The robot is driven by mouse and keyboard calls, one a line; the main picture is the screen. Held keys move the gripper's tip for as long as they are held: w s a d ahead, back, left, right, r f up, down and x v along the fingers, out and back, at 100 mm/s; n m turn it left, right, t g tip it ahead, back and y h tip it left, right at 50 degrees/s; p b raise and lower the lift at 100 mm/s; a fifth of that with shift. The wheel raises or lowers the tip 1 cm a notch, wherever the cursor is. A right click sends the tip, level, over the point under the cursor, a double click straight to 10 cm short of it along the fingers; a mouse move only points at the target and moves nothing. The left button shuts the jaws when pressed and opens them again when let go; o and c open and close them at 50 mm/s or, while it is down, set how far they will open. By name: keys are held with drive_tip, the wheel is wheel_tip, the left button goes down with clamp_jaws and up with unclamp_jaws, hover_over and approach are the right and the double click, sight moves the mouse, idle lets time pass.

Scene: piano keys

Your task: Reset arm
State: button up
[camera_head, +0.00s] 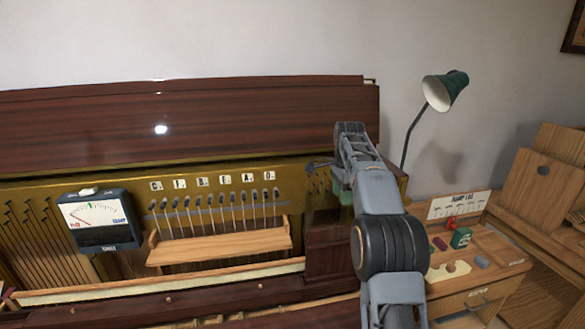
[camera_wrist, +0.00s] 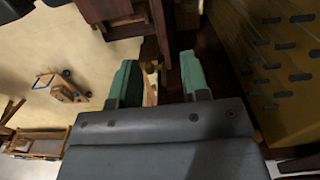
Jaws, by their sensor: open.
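My gripper (camera_wrist: 158,78) shows in the wrist view with its two green fingers apart and nothing clear between them. In the head view my arm rises from the lower right, and my gripper (camera_head: 343,190) is partly hidden behind my own arm links. It is in front of the right end of the piano's brass-coloured panel. The piano (camera_head: 200,120) has a dark wooden top board and stands along the wall. Its open front shows a row of dark pegs (camera_head: 215,210) under lettered tiles, above a small wooden shelf (camera_head: 220,246).
A meter (camera_head: 98,216) with a needle dial sits at the piano's left. A green lamp (camera_head: 445,90) stands right of my arm. A wooden box (camera_head: 490,275) with a green item (camera_head: 461,238) and small pieces is at the lower right. The wall area above the piano is clear.

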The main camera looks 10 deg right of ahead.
drive_tip(key=f+n, duration=0.4)
drive_tip(key=shift+w+f+n, duration=0.25)
drive_tip(key=shift+f+n, duration=0.05)
drive_tip(key=shift+n, duration=0.1)
drive_tip(key=s+a+f+n+t, duration=0.1)
drive_tip(key=s+a+n, duration=0.3)
drive_tip(key=s, duration=0.5)
drive_tip(key=s+a+f+n+t, duration=0.1)
drive_tip(key=s+a+n, duration=0.3)
drive_tip(key=s, duration=0.6)
drive_tip(key=s+a+f+n+t, duration=0.1)
drive_tip(key=s+a+n, duration=0.3)
drive_tip(key=s, duration=0.6)
drive_tip(key=shift+a+f+n+t, duration=0.15)
drive_tip(key=shift+f+n+t, duration=0.25)
drive_tip(key=shift+f+n, duration=0.25)
drive_tip(key=shift+s+f, duration=0.1)
